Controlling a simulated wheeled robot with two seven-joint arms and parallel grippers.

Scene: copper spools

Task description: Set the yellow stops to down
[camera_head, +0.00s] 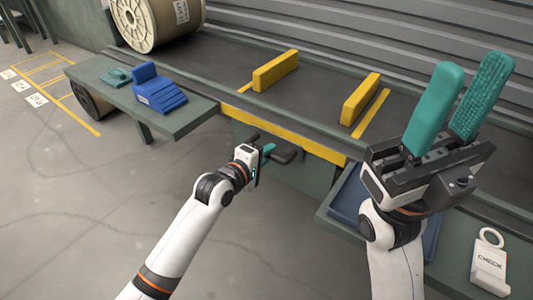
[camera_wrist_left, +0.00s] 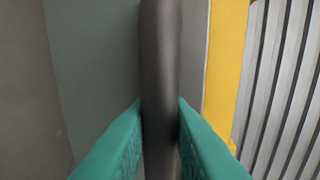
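Two yellow stops, one at the left (camera_head: 275,71) and one at the right (camera_head: 360,99), stand raised as upright blocks on the dark bench top. A dark grey bar handle (camera_head: 289,156) sticks out from the bench front, below the yellow edge strip. My left gripper (camera_head: 267,151) is at this handle. In the left wrist view its teal fingers (camera_wrist_left: 161,112) lie against both sides of the dark bar (camera_wrist_left: 160,60), with no clear gap. My right gripper (camera_head: 471,72) is raised at the right, its teal fingers apart with nothing between them.
A large cable spool (camera_head: 136,22) stands at the back left. A side shelf (camera_head: 185,116) holds a blue block (camera_head: 158,92) and a small teal item (camera_head: 116,76). A blue tray (camera_head: 346,200) and a CHECK tag (camera_head: 489,264) lie at the lower right.

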